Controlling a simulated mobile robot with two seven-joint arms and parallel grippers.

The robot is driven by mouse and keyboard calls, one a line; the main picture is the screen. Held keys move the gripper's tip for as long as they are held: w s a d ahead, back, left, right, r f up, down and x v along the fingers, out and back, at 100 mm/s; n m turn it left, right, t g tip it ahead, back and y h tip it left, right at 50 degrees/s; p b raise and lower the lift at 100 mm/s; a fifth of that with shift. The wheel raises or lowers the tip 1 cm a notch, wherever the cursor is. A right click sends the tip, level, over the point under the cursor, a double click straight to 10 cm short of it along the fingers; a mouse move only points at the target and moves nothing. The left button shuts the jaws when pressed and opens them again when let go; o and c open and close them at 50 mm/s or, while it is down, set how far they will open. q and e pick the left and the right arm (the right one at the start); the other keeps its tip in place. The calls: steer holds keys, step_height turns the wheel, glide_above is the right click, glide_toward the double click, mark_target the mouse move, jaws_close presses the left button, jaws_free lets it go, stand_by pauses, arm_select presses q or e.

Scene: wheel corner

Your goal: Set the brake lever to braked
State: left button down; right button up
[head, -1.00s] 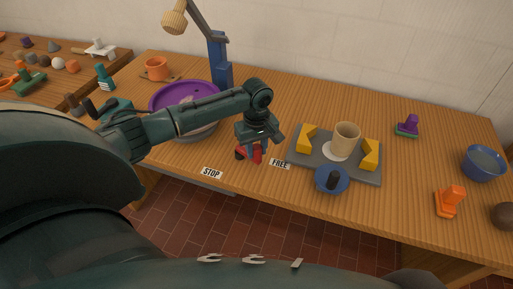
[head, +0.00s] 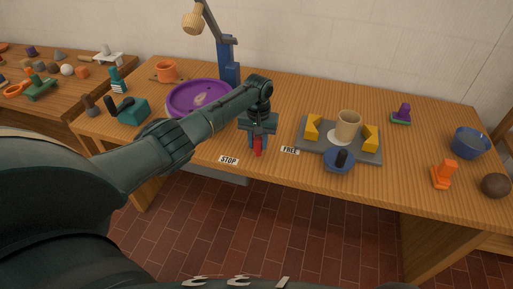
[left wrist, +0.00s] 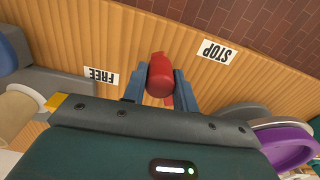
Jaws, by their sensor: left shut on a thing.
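The red brake lever (head: 258,149) stands at the front edge of the bench, between the STOP label (head: 228,160) on its left and the FREE label (head: 290,149) on its right. My left gripper (head: 258,143) reaches down over it and is shut on it. In the left wrist view the red lever end (left wrist: 160,76) sits between the two blue fingers. There the STOP label (left wrist: 216,51) is on the right and the FREE label (left wrist: 101,76) on the left. The lever's base is hidden. My right gripper is not in view.
A purple wheel (head: 199,97) stands left of the gripper, with a lamp (head: 228,62) behind it. A grey plate (head: 370,154) with yellow blocks and a beige cup (head: 347,124) is on the right. A blue knob (head: 340,160) is at its front. The bench front edge is close to the lever.

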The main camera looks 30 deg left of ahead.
arm_select(q)
steer(key=shift+s+a+r+m+p, duration=0.15)
steer(key=shift+s+a+m+p, duration=0.35)
steer(key=shift+m, duration=0.4)
steer(key=shift+s+a+m+p, duration=0.1)
steer(key=shift+a+m+p, duration=0.1)
steer(key=shift+m+p, duration=0.25)
steer(key=shift+s+a+m, duration=0.15)
steer(key=shift+a+m, duration=0.2)
steer(key=shift+m, duration=0.3)
steer(key=shift+s+a+m+p, duration=0.1)
steer(key=shift+a+m+p, duration=0.3)
steer(key=shift+m, duration=0.4)
steer(key=shift+a+m, duration=0.15)
steer(key=shift+m, duration=0.15)
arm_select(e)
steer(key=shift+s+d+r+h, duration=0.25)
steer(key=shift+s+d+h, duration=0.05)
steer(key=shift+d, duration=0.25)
arm_select(q)
steer(key=c, duration=1.1)
jaws_free()
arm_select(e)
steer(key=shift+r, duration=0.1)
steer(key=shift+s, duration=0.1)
